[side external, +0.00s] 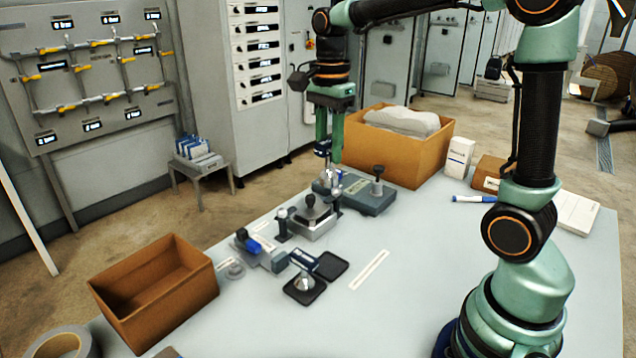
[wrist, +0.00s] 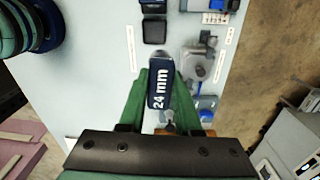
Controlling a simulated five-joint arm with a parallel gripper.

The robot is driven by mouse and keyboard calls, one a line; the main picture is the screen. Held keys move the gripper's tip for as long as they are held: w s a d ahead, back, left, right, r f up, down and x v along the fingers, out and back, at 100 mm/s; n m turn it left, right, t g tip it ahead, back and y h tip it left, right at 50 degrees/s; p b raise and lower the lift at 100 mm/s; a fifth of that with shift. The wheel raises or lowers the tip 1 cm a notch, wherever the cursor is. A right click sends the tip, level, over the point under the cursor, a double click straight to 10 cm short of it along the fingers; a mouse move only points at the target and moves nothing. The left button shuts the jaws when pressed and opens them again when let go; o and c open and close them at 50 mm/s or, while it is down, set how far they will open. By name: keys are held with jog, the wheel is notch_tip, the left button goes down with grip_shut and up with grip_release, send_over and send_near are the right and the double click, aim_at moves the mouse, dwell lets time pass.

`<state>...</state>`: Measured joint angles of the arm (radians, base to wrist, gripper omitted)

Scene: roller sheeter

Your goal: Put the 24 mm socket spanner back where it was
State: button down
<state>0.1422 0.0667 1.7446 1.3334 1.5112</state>
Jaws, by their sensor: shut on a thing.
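My gripper (side external: 328,158) is shut on the 24 mm socket spanner, above the back part of the table. In the wrist view the spanner's dark blue handle (wrist: 160,90), marked "24 mm" in white, sits between my green fingers. In the side view the handle (side external: 323,148) is small and partly hidden by the fingers. Two black square pads lie on the table: one (side external: 332,266) looks empty, and the other (side external: 304,292) has a metal socket standing on it. Another dark-handled tool (side external: 303,261) reaches over from that socket. Both pads show at the top of the wrist view (wrist: 154,31).
A grey fixture with a black knob (side external: 312,215) and a blue-grey block (side external: 368,195) stand near the gripper. An open cardboard box (side external: 155,290) is at front left, a filled one (side external: 430,160) at the back. The table's right middle is mostly clear.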

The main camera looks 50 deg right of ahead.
jog(key=shift+n, duration=0.5)
jog(key=f, duration=0.6)
jog(key=s+a+f, duration=0.1)
jog(key=f, duration=1.3)
jog(key=shift+s+a, duration=0.3)
jog(key=shift+s, duration=0.1)
jog(key=c, duration=0.6)
grip_release()
jog(key=shift+f, duration=0.1)
